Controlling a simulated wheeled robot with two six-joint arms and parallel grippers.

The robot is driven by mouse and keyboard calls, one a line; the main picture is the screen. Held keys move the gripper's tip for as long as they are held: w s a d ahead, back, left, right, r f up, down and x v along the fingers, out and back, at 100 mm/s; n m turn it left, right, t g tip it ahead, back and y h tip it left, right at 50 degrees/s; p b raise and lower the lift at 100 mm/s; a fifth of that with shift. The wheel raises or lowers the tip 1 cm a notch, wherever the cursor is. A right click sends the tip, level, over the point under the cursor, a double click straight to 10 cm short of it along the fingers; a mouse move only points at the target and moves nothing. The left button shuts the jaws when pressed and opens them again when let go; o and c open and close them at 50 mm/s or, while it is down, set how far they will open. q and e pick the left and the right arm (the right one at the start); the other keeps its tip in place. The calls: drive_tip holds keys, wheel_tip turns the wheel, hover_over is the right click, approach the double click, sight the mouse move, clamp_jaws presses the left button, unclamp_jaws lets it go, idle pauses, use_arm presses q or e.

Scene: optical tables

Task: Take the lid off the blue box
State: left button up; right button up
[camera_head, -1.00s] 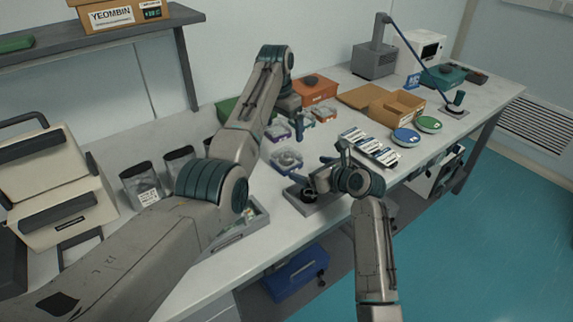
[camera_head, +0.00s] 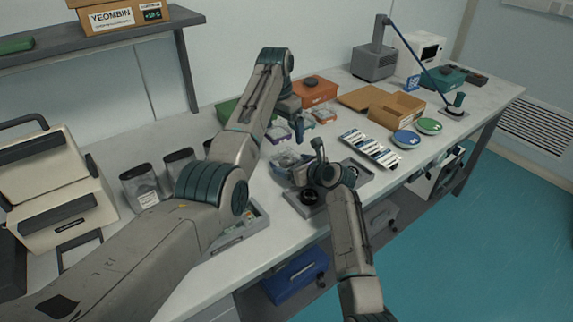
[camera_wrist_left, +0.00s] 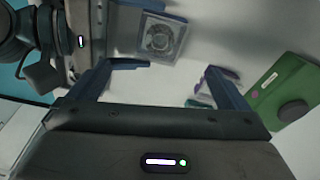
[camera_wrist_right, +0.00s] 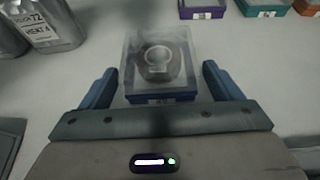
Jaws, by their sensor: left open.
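The blue box (camera_wrist_right: 160,96) is small, with a blue base and a clear lid (camera_wrist_right: 158,52) over dark round contents. It stands upright on the table in the right wrist view, lid on. It also shows in the left wrist view (camera_wrist_left: 162,38) and, partly covered, in the head view (camera_head: 286,159). My right gripper (camera_head: 308,161) is open, its fingers on either side of the box's near edge in the right wrist view (camera_wrist_right: 160,86); contact cannot be told. My left gripper (camera_head: 297,127) is open and empty above the table, behind the box.
Small purple (camera_wrist_right: 201,9), teal (camera_wrist_right: 264,8) and orange-based boxes stand behind the blue box. A green box (camera_wrist_left: 287,90) lies near my left gripper. A tray of white-labelled items (camera_head: 370,149) is to the right.

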sight(286, 157)
drive_tip(key=c, duration=1.1)
use_arm(q)
drive_tip(key=shift+c, duration=1.1)
use_arm(e)
drive_tip(key=shift+c, duration=0.3)
use_arm(q)
drive_tip(key=shift+a+f+t+h, duration=0.35)
drive_tip(key=shift+f+t+h, duration=0.3)
drive_tip(key=shift+f, duration=0.2)
drive_tip(key=shift+c, duration=0.2)
drive_tip(key=s+a+f+t+h, duration=0.1)
drive_tip(key=s+a+t+h, duration=0.2)
drive_tip(key=s+a+t, duration=0.15)
drive_tip(key=shift+g, duration=0.4)
drive_tip(key=x, duration=0.6)
drive_tip(key=d+x, duration=0.1)
drive_tip(key=x, duration=0.5)
drive_tip(key=shift+s+d+r, duration=0.1)
drive_tip(key=shift+s+r, duration=0.05)
drive_tip(key=c, duration=0.8)
drive_tip(key=shift+c, duration=0.2)
